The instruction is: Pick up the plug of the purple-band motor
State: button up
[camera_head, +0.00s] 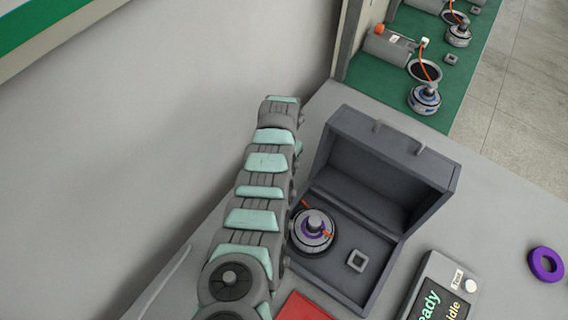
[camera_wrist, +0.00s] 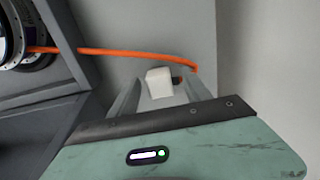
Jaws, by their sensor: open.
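The purple-band motor (camera_head: 312,231) sits in the open grey case, and its edge shows at the left of the wrist view (camera_wrist: 12,45). Its orange cable (camera_wrist: 110,51) runs over the case wall to the right and bends down toward the plug. The white plug (camera_wrist: 159,82) appears between the fingers of my gripper (camera_wrist: 160,85), outside the case. The gripper is open; I cannot tell whether either finger touches the plug. In the head view, my arm hides the plug and the fingers.
The open case (camera_head: 378,280) stands close to the right of my arm and holds a small square part (camera_head: 357,260). A display device (camera_head: 440,288), a red item (camera_head: 303,308) and a purple ring (camera_head: 546,264) lie nearby. Other motors stand on a green surface (camera_head: 385,78) behind.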

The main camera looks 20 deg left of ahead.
jog(key=shift+f, duration=0.2)
jog(key=shift+c, duration=0.4)
grip_shut()
dwell(0.3)
